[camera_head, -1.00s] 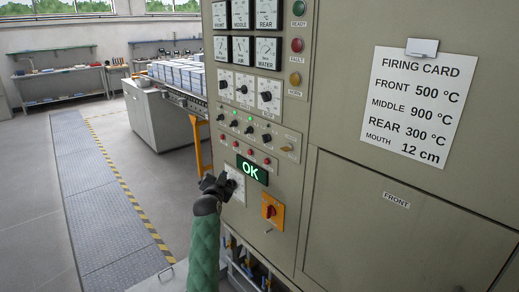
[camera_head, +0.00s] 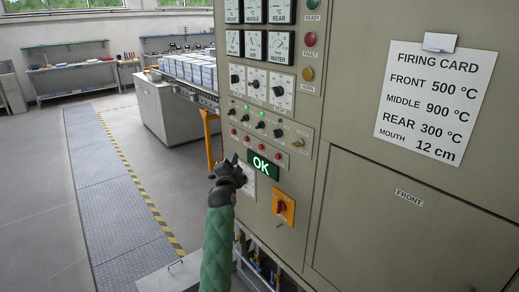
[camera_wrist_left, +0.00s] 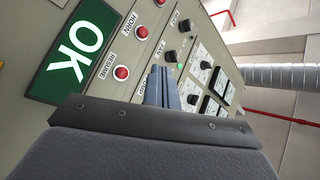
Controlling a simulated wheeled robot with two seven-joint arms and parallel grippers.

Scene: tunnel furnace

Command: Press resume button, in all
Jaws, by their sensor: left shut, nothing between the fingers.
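The red RESUME button (camera_wrist_left: 121,72) shows in the left wrist view, with its label beside it. It lies beside the green OK display (camera_wrist_left: 75,50), which also shows in the head view (camera_head: 263,164). My left gripper (camera_head: 235,159) is shut and empty, at the lower left of the OK display in front of the panel. In the left wrist view its shut fingers (camera_wrist_left: 162,88) point towards the panel, to the right of the RESUME button. I cannot tell whether they touch it. My right gripper is not in view.
The control panel carries dials (camera_head: 256,85), lamps and an orange switch (camera_head: 283,207) below the display. A firing card (camera_head: 435,105) hangs to the right. Open floor (camera_head: 55,190) lies to the left.

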